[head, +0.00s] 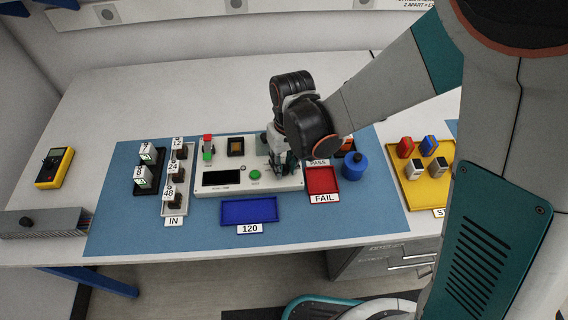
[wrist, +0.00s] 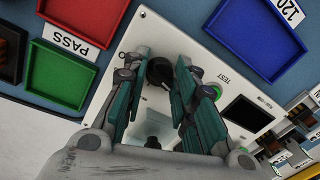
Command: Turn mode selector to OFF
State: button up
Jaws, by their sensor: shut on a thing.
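The white control panel (head: 220,190) stands on the blue mat. It has a dark display, a green button and a red-and-green lamp. My gripper (head: 284,168) reaches down onto the panel's right end and hides the selector in the head view. In the wrist view, a round black knob (wrist: 160,75), seemingly the mode selector, sits between the fingertips of my gripper (wrist: 162,64). The teal-sided fingers are shut on it. The knob's pointer and any position marks cannot be read.
The green TEST button (wrist: 195,84) is beside the fingers. Right of the panel are a red FAIL tray (head: 322,180) and a blue cylinder (head: 354,167). A blue tray (head: 249,211) lies in front. A green tray (wrist: 62,75) shows by the PASS label.

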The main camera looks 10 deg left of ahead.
aim_at(286, 165)
jog(key=shift+n, duration=0.5)
jog(key=o, duration=1.1)
jog(key=shift+d, duration=0.1)
jog(key=shift+c, duration=0.2)
jog(key=shift+w+d+r, duration=0.1)
jog(key=shift+d+r, duration=0.05)
jog(key=shift+r, duration=3.65)
